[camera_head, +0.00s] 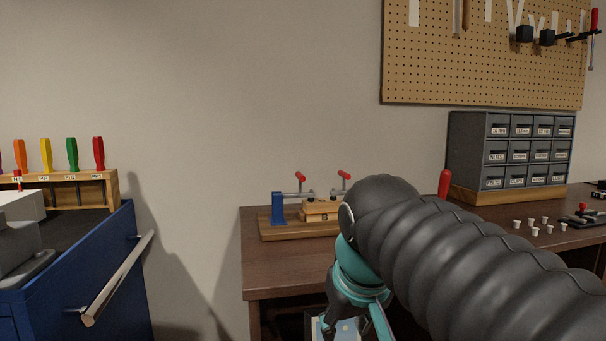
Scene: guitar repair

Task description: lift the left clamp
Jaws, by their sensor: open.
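Two clamps with red handle tips stand on a wooden fixture (270,233) on the brown workbench. The left clamp (299,177) is upright behind a blue bracket (278,209); its grey arm reaches right over a block marked B (325,216). The right clamp (344,175) stands beside it, its lower part partly hidden by my arm. My gripper (357,322) is open, low in front of the bench edge. It is below and right of the left clamp and apart from it. Nothing shows between its fingers.
The workbench (285,277) holds a grey drawer cabinet (470,155) and several small white cups (532,222) at right. A blue tool cart (100,270) with a metal handle (120,280) stands at left. My arm hides the bench's middle. Air above the clamps is free.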

